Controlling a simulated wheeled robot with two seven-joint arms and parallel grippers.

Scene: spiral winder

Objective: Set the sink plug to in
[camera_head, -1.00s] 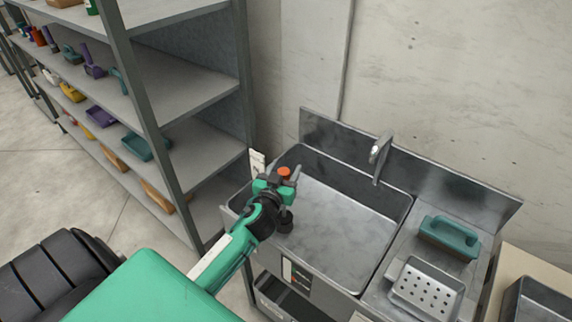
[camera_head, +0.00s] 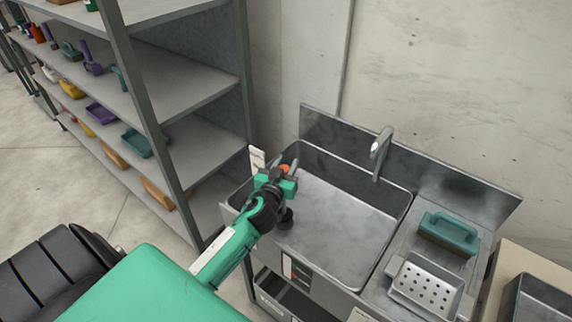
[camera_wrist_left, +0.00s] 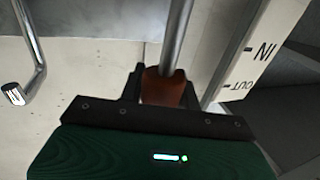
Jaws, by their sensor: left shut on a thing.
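My left gripper (camera_head: 285,171) is at the left end of the steel sink basin (camera_head: 345,222), shut on an orange knob (camera_head: 284,168) that it mostly hides. In the left wrist view, the orange knob (camera_wrist_left: 163,88) sits between the jaws, with a metal rod (camera_wrist_left: 178,35) running from it. A white plate (camera_wrist_left: 255,62) marked IN and OUT stands beside the rod; the OUT mark is nearer the knob in this view. The plate's edge also shows in the head view (camera_head: 257,159). A dark round thing (camera_head: 285,219) is low in the basin; I cannot tell whether it is the plug. My right gripper is out of view.
A faucet (camera_head: 380,150) rises behind the basin. A teal handled block (camera_head: 448,236) and a perforated metal tray (camera_head: 426,288) lie on the right drainboard. A grey shelf rack (camera_head: 185,85) stands close on the left. The basin's middle is clear.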

